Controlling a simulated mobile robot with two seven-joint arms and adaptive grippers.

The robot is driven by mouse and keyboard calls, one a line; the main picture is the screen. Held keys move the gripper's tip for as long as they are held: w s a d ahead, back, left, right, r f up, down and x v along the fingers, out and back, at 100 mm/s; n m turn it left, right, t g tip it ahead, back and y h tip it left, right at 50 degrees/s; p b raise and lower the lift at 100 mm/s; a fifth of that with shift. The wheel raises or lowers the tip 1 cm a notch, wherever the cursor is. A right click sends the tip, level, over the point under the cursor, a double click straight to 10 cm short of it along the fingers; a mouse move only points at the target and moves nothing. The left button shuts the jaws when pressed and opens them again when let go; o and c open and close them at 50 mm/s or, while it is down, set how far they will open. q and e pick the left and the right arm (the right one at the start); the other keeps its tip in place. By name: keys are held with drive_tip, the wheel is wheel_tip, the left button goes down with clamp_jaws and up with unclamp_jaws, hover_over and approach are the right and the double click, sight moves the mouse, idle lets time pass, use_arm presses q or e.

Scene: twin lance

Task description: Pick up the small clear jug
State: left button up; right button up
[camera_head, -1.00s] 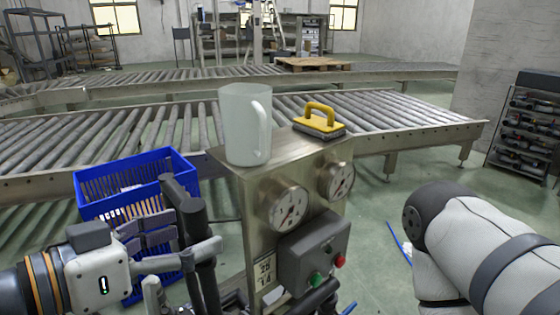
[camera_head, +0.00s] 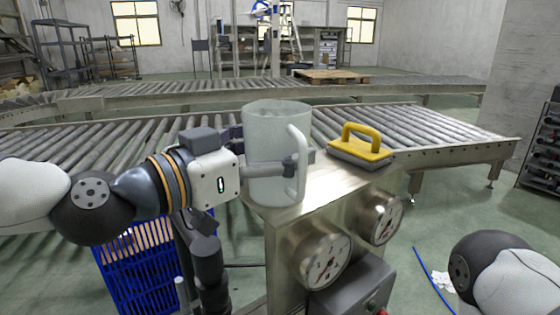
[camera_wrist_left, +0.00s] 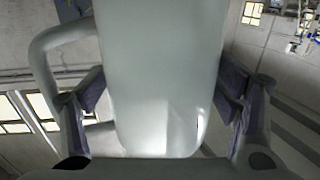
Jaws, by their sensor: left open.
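The small clear jug (camera_head: 270,128) stands upright on the left part of the metal cabinet top, its handle toward the right front. My left gripper (camera_head: 272,160) reaches in from the left at the jug's mid-height. It is open, with one finger across the jug's near side by the handle and the other going behind it, partly hidden. In the left wrist view the jug (camera_wrist_left: 160,75) fills the middle between the two fingers, its handle on the left. I cannot tell whether the pads touch it. My right gripper is out of view.
A yellow-handled float (camera_head: 362,147) lies right of the jug on the metal cabinet (camera_head: 325,192). Gauges (camera_head: 322,262) stick out of its front. A blue crate (camera_head: 125,270) is below my left arm. Roller conveyors (camera_head: 420,128) run behind.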

use_arm(q)
drive_tip(key=shift+w+d, duration=0.15)
drive_tip(key=shift+c, duration=0.3)
drive_tip(key=c, duration=0.9)
